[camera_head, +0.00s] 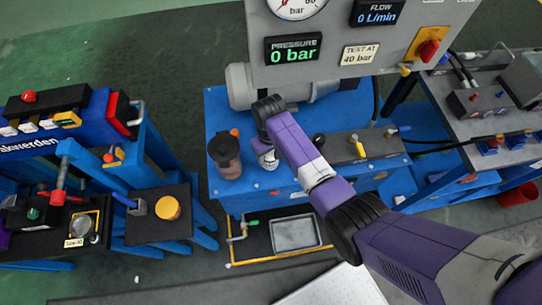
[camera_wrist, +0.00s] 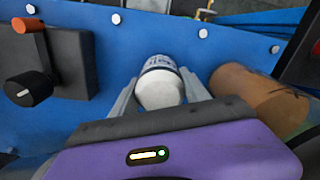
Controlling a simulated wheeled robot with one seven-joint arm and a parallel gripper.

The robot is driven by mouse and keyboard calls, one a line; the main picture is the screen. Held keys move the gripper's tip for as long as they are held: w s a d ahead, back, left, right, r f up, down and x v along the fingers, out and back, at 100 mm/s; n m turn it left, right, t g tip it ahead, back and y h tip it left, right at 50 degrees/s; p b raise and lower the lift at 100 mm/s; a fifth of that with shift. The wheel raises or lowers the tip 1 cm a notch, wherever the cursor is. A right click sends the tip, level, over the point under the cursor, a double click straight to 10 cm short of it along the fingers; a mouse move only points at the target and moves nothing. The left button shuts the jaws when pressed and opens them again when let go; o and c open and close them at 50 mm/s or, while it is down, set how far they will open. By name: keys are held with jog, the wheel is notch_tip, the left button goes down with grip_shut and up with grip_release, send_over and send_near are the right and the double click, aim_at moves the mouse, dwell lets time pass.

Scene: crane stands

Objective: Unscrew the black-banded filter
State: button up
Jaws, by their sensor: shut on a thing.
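The black-banded filter (camera_wrist: 160,84) is a white cylinder with a rounded end and a thin dark band, seen in the wrist view in front of the blue panel. My gripper (camera_wrist: 159,92) has one grey finger on each side of the filter and is shut on it. In the head view a small white part, which looks like the filter (camera_head: 267,160), shows below the end of my arm at the blue bench. The arm hides much of it, and its threaded joint cannot be seen.
A brown cylinder (camera_wrist: 262,98) stands close right of my gripper in the wrist view; it seems to be the dark-topped brown vessel (camera_head: 226,158) in the head view. A black knob (camera_wrist: 28,88) is at left. A grey tray (camera_head: 297,233) lies below the blue bench (camera_head: 222,110).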

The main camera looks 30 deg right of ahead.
jog(key=shift+r, duration=0.1)
jog(key=n+p, duration=0.1)
jog(key=n, duration=0.3)
jog(key=shift+n, duration=0.6)
jog(key=n+p, duration=0.1)
jog(key=n, duration=0.4)
jog(key=n, duration=0.5)
jog(key=shift+p, duration=0.4)
jog(key=shift+n, duration=0.3)
